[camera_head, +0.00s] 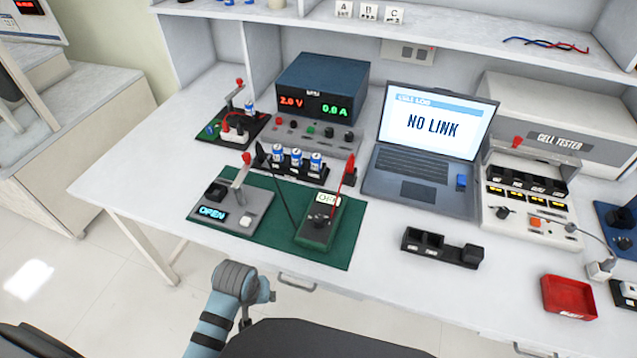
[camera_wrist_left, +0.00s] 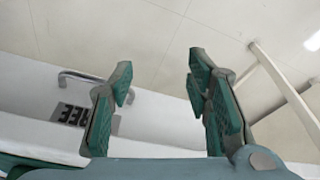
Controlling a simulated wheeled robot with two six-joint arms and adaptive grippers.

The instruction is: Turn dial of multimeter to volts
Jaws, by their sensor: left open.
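The multimeter (camera_head: 318,224) is a green handheld unit lying on a dark green mat (camera_head: 272,248) near the table's front edge. Its small pale display appears to read OFF. A dark dial (camera_head: 320,221) sits below the display, with a red lead and a black lead running up from the unit. My left arm rises at the bottom of the head view, in front of the table; its fingers cannot be made out there. In the left wrist view my left gripper (camera_wrist_left: 158,78) is open and empty, pointing over floor and the table front. My right gripper is not in view.
A grey unit (camera_head: 230,211) showing OPEN stands left of the multimeter. A battery rack (camera_head: 291,165) and power supply (camera_head: 322,90) stand behind, a laptop (camera_head: 425,150) to the right. A black holder (camera_head: 441,248) lies right of the mat. A drawer handle (camera_wrist_left: 78,76) juts from the table front.

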